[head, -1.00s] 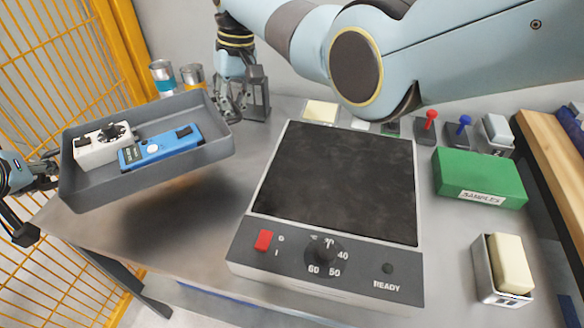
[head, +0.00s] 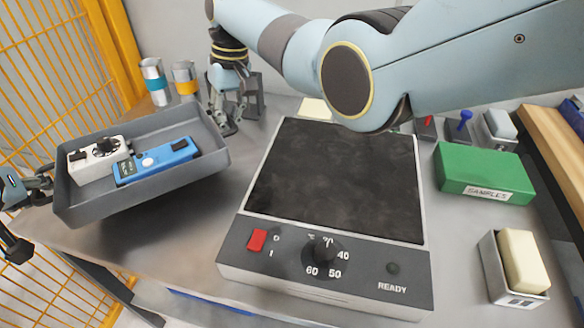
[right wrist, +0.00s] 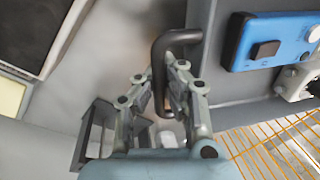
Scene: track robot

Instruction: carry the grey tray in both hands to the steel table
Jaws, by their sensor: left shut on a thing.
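The grey tray (head: 175,201) is at the left in the head view, over the front left part of the steel table (head: 190,250), with a dark shadow below it. I cannot tell whether it touches the table. It holds a white device (head: 90,165) with a black knob and a blue meter (head: 158,160). My left gripper (head: 42,183) is shut on the tray's left end, partly cut off by the picture edge. My right gripper (head: 227,115) is at the tray's right end; in the right wrist view its fingers (right wrist: 165,85) are shut around the black handle (right wrist: 158,75).
A hotplate (head: 335,180) stands right of the tray, with a narrow clear strip between. Two cans (head: 153,82) stand behind the tray. A green samples box (head: 485,174) and a small metal holder (head: 498,275) are at the right. A yellow mesh fence (head: 40,70) is at the left.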

